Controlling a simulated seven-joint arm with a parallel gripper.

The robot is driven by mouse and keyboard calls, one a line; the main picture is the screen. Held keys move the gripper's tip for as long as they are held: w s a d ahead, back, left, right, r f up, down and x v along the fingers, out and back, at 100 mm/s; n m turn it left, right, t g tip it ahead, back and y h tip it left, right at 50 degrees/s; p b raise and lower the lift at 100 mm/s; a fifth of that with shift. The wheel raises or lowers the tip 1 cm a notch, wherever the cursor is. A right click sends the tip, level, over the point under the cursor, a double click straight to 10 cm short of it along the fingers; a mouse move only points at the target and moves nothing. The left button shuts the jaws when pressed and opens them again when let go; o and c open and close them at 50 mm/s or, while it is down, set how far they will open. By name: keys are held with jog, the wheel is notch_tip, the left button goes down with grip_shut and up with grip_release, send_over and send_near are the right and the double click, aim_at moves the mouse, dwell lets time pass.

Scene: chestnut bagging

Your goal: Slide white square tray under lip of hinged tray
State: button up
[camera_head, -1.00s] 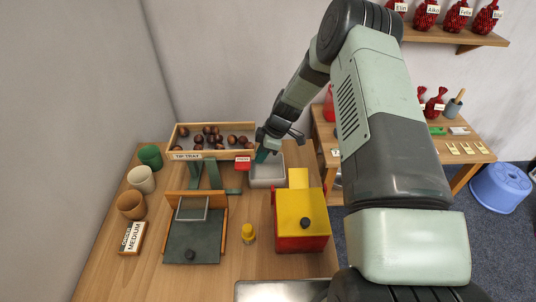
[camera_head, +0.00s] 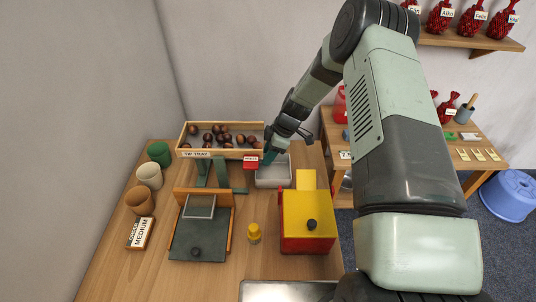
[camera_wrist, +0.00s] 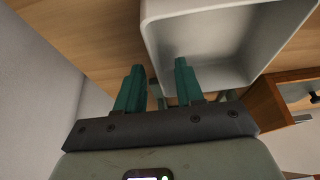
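The white square tray (camera_head: 273,184) stands on the table, right of and in front of the hinged tray, apart from its lip as far as I can see. The hinged tray (camera_head: 207,153) is a wooden tray labelled "TIP TRAY", level on green supports and holding several chestnuts. My gripper (camera_head: 267,156) points down at the white tray's back left. In the wrist view, the white tray (camera_wrist: 200,8) is close up; one side wall lies between the fingers of my gripper (camera_wrist: 159,72), which stand apart. One finger is inside the tray. Contact with the wall is unclear.
A red tag (camera_head: 250,162) hangs by the hinged tray's right end. A red box with a yellow lid (camera_head: 307,212) stands just in front of the white tray.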

jog(key=v, duration=1)
jog(key=shift+d, duration=0.1)
jog(key=shift+r, duration=0.15)
jog(key=s+d+r+m+t+h, duration=0.15)
jog(key=s+r+m, duration=0.35)
jog(key=r, duration=0.8)
jog(key=s+d+r+m+t+h, duration=0.1)
jog(key=s+d+r+m+h, duration=0.15)
jog(key=s+r, duration=0.8)
jog(key=s+d+r+m+t, duration=0.1)
jog(key=s+r+m, duration=0.3)
jog(key=s, duration=0.5)
jog(key=s+d+r+m+t, duration=0.2)
jog(key=s+r+m, duration=0.3)
jog(key=s, duration=0.4)
jog(key=shift+d+r+m, duration=0.2)
jog(key=shift+d+m, duration=0.2)
jog(key=shift+m, duration=0.25)
